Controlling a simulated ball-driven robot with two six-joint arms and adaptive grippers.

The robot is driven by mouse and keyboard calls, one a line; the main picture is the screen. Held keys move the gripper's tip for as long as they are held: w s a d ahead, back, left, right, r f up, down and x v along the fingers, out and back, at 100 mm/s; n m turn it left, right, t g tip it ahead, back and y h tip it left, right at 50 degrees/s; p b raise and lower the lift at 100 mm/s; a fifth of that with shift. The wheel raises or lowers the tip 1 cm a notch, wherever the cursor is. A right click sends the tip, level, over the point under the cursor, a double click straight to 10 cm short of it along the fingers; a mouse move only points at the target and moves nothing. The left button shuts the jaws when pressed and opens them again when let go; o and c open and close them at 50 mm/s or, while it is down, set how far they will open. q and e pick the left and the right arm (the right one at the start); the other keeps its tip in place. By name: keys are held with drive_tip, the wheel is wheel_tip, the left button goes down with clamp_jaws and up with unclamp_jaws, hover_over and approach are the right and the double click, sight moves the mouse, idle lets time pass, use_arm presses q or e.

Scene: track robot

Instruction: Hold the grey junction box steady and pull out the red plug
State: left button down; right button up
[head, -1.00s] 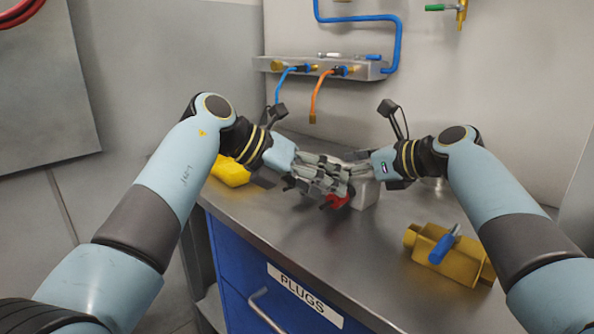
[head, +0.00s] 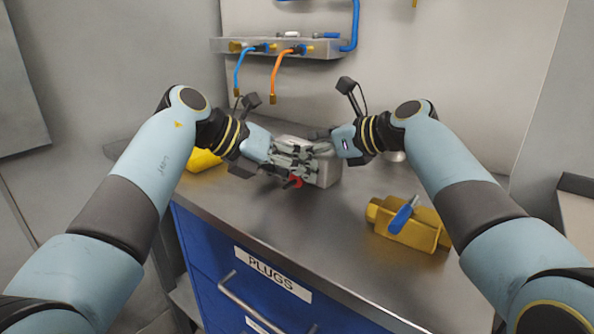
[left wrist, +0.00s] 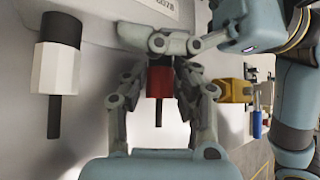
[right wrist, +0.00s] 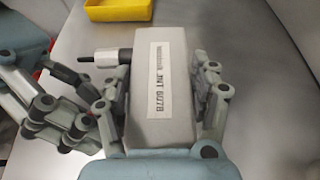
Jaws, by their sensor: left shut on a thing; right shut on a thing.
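The grey junction box (head: 327,172) stands on the bench; its label reads "JNT 6078" in the right wrist view (right wrist: 178,115). My right gripper (right wrist: 160,88) is shut on the box, one finger on each side. My left gripper (left wrist: 158,88) is shut around the red plug (left wrist: 160,82), with its dark stub pointing away from the box. The red plug also shows under the left fingers in the head view (head: 296,182). The fingers hide where plug and box meet, so I cannot tell how deep it sits. A white-and-black plug (left wrist: 55,70) sticks out of the same side.
A yellow fixture with a blue handle (head: 410,222) lies on the bench at right. A yellow bin (head: 203,160) is behind my left arm. A wall shelf (head: 285,47) has blue and orange hoses hanging from it. The front bench edge above the blue "PLUGS" drawer is clear.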

use_arm(q)
drive_tip(key=shift+s, duration=0.15)
use_arm(e)
drive_tip(key=shift+s+d+f, duration=0.1)
drive_tip(key=shift+f, duration=0.35)
use_arm(q)
drive_tip(key=shift+s+a, duration=0.15)
drive_tip(key=shift+a, duration=0.05)
drive_tip(key=shift+s+a, duration=0.1)
drive_tip(key=shift+s+a, duration=0.55)
drive_tip(key=shift+s, duration=0.15)
drive_tip(key=shift+s+a, duration=0.5)
drive_tip(key=shift+s, duration=0.2)
wheel_tip(320, 180, up, 8)
use_arm(e)
drive_tip(key=shift+r, duration=0.1)
idle(0.6)
